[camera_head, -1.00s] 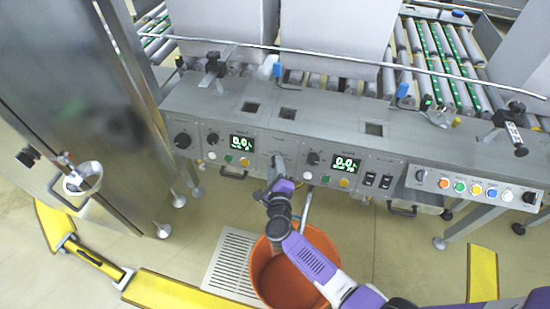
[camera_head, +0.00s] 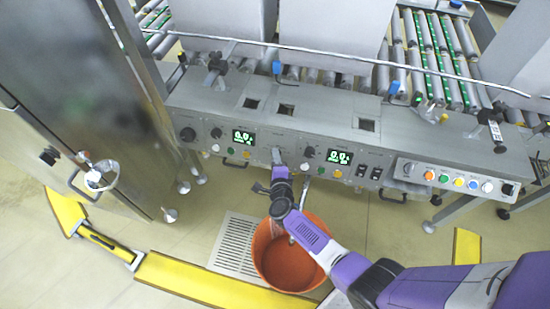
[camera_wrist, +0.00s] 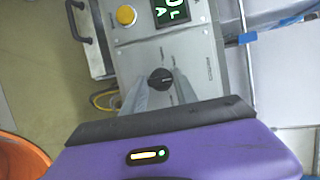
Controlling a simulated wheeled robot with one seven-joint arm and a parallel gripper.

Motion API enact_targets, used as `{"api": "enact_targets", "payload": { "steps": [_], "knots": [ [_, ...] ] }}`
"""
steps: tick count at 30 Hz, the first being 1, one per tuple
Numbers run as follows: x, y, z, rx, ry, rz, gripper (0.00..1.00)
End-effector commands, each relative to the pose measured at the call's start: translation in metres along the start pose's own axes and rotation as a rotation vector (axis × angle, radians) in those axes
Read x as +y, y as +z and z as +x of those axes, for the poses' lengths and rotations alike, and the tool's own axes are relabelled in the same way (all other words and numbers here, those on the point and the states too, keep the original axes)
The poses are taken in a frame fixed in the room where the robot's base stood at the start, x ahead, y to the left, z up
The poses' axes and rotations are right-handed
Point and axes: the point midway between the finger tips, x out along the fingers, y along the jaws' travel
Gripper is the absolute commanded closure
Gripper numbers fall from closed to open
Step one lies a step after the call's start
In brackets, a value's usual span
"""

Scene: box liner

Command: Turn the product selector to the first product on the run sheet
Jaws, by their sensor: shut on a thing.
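The product selector appears to be the black round knob (camera_wrist: 160,79) on the grey control panel (camera_head: 330,124). In the wrist view it sits between the two grey fingers of my gripper (camera_wrist: 158,84). In the head view my gripper (camera_head: 277,156) reaches the panel front between the left green-lit display (camera_head: 243,137) and another black knob (camera_head: 309,152), and hides the gripped knob. My gripper is shut on the knob. The knob's pointer and markings are too small to read. I cannot make out a run sheet.
An orange bin (camera_head: 290,262) stands on the floor below my arm, beside a floor grate (camera_head: 234,245). Yellow barriers (camera_head: 205,282) run along the floor. A steel cabinet (camera_head: 75,85) stands at left. A button box (camera_head: 455,180) is at right.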

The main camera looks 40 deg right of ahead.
Motion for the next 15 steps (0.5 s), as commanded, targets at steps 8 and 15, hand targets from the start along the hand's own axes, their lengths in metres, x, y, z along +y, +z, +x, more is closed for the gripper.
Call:
{"api": "enact_targets", "payload": {
  "steps": [8,15],
  "knots": [
    [0.0014,0.001,-0.0004,-0.003,0.002,-0.002,1.0],
    [0.0008,0.0005,-0.0002,-0.002,0.001,0.0,0.44]
  ]
}}
